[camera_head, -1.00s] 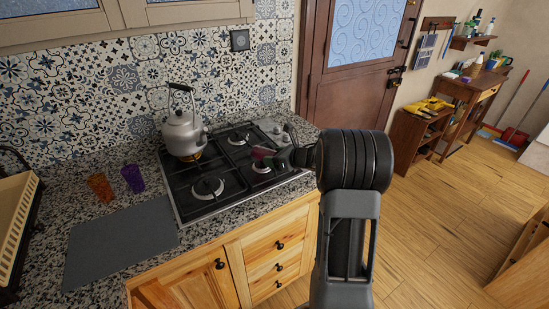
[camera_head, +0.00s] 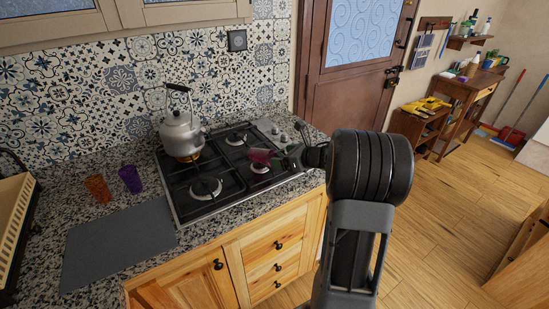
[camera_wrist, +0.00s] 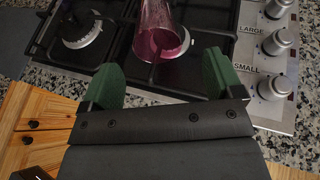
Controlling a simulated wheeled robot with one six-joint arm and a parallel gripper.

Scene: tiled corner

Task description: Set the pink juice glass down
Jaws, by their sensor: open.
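The pink juice glass (camera_head: 262,156) is over the front right burner area of the gas stove (camera_head: 183,207). It looks tilted or on its side; I cannot tell exactly how it rests. In the wrist view the glass (camera_wrist: 158,38) has its round end towards me, and its far part is cut off by the top edge. My gripper (camera_head: 291,152) is just right of the glass in the head view. In the wrist view its green fingers (camera_wrist: 158,74) are spread apart, with the glass beyond their tips and no finger seen touching it.
A kettle (camera_head: 182,135) stands on the back left burner. An orange glass (camera_head: 98,188) and a purple glass (camera_head: 131,179) stand on the counter left of the stove. A grey mat (camera_head: 115,245) lies clear in front of them. Stove knobs (camera_wrist: 275,45) are close to the right finger.

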